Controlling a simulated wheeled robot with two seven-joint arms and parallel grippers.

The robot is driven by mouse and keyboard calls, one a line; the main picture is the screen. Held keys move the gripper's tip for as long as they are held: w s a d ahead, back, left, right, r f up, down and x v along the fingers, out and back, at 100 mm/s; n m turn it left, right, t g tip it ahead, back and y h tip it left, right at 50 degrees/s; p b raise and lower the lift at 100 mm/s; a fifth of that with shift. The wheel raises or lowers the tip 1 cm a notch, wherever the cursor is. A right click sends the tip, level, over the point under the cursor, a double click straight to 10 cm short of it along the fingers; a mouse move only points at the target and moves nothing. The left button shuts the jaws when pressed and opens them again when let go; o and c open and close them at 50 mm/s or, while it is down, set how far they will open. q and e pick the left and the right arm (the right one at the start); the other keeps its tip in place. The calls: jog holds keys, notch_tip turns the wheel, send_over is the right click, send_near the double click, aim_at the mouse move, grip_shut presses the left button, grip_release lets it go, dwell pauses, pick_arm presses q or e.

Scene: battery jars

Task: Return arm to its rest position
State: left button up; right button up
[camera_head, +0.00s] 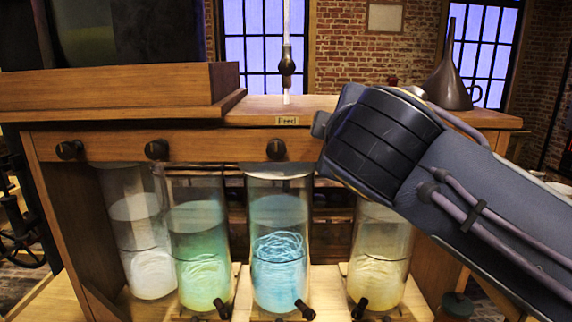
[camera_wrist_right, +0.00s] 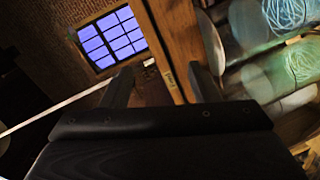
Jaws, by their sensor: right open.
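My right arm (camera_head: 470,190) comes in from the right in the head view, in front of the wooden cabinet. Its dark rounded joint (camera_head: 375,145) covers part of the cabinet's right side; the fingers do not show there. In the right wrist view my right gripper (camera_wrist_right: 162,80) has its two dark fingers apart, with nothing held between them. The cabinet's wooden edge shows beyond the fingers, and the jars lie to the right. My left gripper is not in view.
A glass tube (camera_head: 286,35) stands above. A dark funnel (camera_head: 447,82) sits at the back right.

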jog(key=s+d+f+m+g+p, duration=0.2)
jog(key=s+d+f+m+g, duration=0.15)
jog(key=d+f, duration=0.45)
jog(key=s+d+f+m+g+p, duration=0.1)
jog(key=s+d+f+m+g, duration=0.25)
jog(key=d+f, duration=0.45)
jog(key=s+a+f+m+g+y+p, duration=0.1)
jog(key=s+f+m, duration=0.3)
jog(key=s+f, duration=0.4)
jog(key=s+a+f+m+g+y+p, duration=0.2)
jog(key=s+f+m+y, duration=0.1)
jog(key=s+f, duration=0.5)
jog(key=shift+f+m, duration=0.45)
jog(key=shift+m, duration=0.45)
